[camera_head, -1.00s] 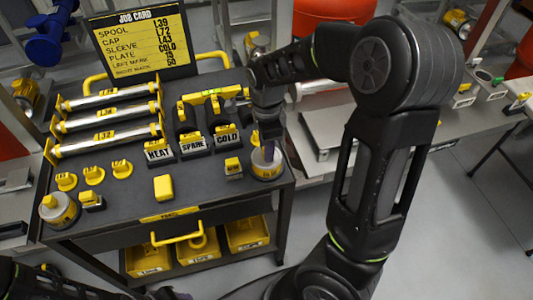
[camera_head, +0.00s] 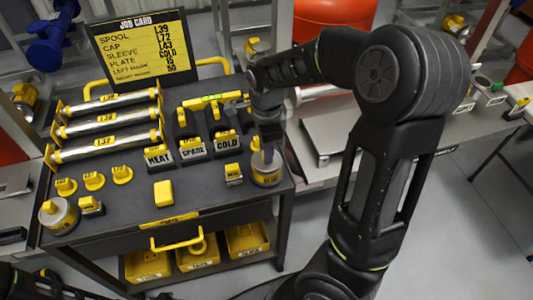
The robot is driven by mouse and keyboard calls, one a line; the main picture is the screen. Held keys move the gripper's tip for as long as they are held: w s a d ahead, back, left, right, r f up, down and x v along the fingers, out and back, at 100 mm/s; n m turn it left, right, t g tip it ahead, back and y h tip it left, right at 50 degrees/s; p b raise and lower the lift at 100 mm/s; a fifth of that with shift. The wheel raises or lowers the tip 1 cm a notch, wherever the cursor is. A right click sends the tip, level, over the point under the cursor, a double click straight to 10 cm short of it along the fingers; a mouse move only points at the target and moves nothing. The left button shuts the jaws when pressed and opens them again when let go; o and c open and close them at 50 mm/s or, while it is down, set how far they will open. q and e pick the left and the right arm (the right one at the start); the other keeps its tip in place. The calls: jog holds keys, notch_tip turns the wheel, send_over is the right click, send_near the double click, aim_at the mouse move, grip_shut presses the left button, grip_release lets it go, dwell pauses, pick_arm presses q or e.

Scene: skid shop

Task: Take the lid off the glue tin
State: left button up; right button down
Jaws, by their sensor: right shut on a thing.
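I cannot tell any gap between lid and tin.
Left of the right gripper stand black holders marked HEAT (camera_head: 158,157), SPARE and COLD. A small black-and-yellow block (camera_head: 233,175) is close beside the tin. A yellow block (camera_head: 163,193) lies mid-front. Silver tubes (camera_head: 105,122) and a job card (camera_head: 138,48) are farther back.

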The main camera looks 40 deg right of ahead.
notch_tip(320, 180, up, 9)
dwell(0.3)
dwell(0.5)
